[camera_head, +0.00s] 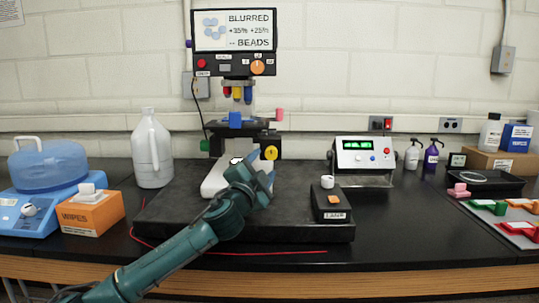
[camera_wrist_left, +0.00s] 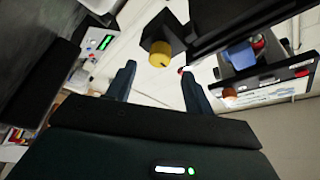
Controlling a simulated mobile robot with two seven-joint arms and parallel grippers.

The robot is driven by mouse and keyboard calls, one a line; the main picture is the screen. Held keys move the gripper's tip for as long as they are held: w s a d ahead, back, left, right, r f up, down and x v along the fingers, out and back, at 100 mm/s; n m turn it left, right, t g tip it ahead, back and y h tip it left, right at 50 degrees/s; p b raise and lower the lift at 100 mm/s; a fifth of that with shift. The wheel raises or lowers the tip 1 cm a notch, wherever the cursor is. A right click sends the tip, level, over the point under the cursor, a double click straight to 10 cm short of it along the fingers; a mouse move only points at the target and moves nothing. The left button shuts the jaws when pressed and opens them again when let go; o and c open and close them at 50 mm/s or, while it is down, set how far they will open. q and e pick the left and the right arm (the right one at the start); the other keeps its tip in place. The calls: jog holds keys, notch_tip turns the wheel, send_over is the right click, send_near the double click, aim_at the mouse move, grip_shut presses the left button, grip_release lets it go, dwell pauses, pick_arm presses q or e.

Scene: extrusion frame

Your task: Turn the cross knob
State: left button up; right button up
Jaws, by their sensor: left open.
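A microscope-like instrument (camera_head: 264,137) stands on a dark slab, with several coloured knobs. None shows a clear cross shape at this size, so I cannot tell which is the cross knob. A yellow round knob (camera_head: 270,153) is low on its right side, and a pink knob (camera_head: 279,114) is above it. My left gripper (camera_head: 262,180) is open and empty just below and in front of the yellow knob. In the left wrist view, the yellow knob (camera_wrist_left: 160,54) appears ahead, between the fingertips of the left gripper (camera_wrist_left: 158,69), with no visible contact. My right gripper is out of view.
A screen panel (camera_head: 233,30) with an orange dial (camera_head: 257,67) sits above the instrument. A white box with a green display (camera_head: 363,155) and a small black box (camera_head: 331,203) stand to the right. A white jug (camera_head: 151,150) stands left. The slab's front (camera_head: 290,220) is mostly clear.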

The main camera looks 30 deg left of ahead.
aim_at(270, 155)
pick_arm(q)
jog(key=x, duration=0.4)
jog(key=shift+w+r, duration=0.1)
jog(key=shift+w, duration=0.05)
jog(key=shift+w+a+p, duration=0.15)
jog(key=shift+w+p, duration=0.15)
jog(key=shift+w, duration=0.35)
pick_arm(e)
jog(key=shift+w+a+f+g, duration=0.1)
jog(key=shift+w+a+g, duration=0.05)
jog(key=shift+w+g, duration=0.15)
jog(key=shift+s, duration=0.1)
